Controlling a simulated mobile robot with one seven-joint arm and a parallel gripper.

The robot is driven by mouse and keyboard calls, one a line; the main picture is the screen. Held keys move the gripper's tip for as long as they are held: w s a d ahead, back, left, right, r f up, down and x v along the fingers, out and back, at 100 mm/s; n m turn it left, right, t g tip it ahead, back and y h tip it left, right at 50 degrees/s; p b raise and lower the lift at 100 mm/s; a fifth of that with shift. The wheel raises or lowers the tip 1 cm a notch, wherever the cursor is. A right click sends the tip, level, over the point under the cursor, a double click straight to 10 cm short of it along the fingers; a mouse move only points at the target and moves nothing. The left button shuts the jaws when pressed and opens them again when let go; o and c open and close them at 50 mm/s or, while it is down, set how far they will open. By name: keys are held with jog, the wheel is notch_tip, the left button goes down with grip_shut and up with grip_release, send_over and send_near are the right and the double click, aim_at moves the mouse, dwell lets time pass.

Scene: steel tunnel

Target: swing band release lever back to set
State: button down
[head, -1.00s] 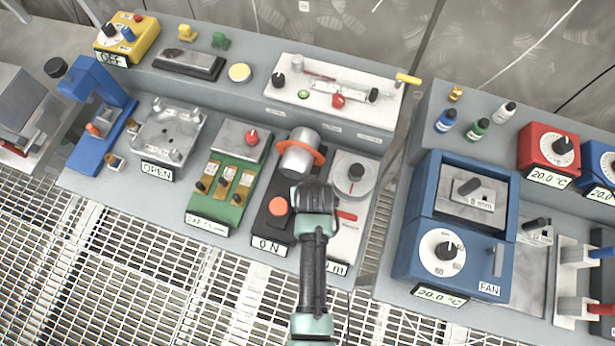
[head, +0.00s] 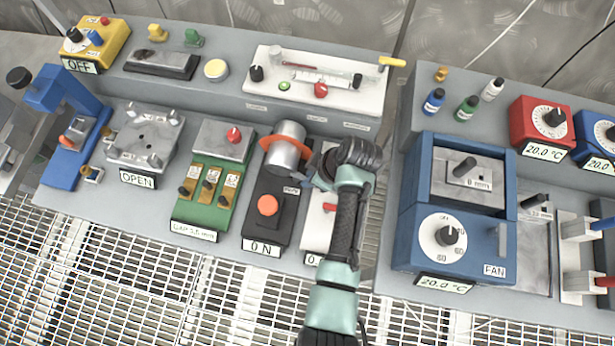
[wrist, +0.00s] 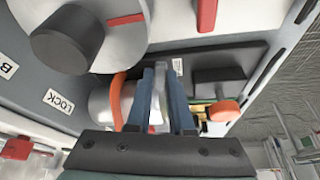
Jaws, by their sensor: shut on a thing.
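The black belt or motor unit (head: 268,205) holds a silver cylinder (head: 288,153) with an orange band (head: 280,142) around it, an orange button and an ON display. My gripper (head: 314,178) is just right of the cylinder; my wrist hides much of its fingers in the head view. In the wrist view my gripper (wrist: 162,75) is shut on a thin grey piece, which appears to be the band release lever (wrist: 157,115). The cylinder (wrist: 110,105) and orange band (wrist: 117,102) lie beside the left finger. A LOCK label (wrist: 58,101) is left of them.
A dial unit, its big grey dial (wrist: 88,32) close above the fingers in the wrist view, stands right of the black unit. A green unit (head: 208,195) stands left. A blue FAN box (head: 455,215) stands right, across a gap between benches.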

jog(key=shift+w+d+n+g+b, duration=0.15)
jog(key=shift+w+n+g+b, duration=0.25)
jog(key=shift+n, duration=0.35)
jog(key=shift+w+d+n+g+b, duration=0.1)
jog(key=shift+n+g+b, duration=0.1)
jog(key=shift+n+b, duration=0.45)
jog(key=shift+n, duration=0.3)
jog(key=c, duration=0.8)
grip_release()
jog(key=shift+y, duration=0.3)
jog(key=v, duration=1.3)
jog(key=shift+a, duration=0.1)
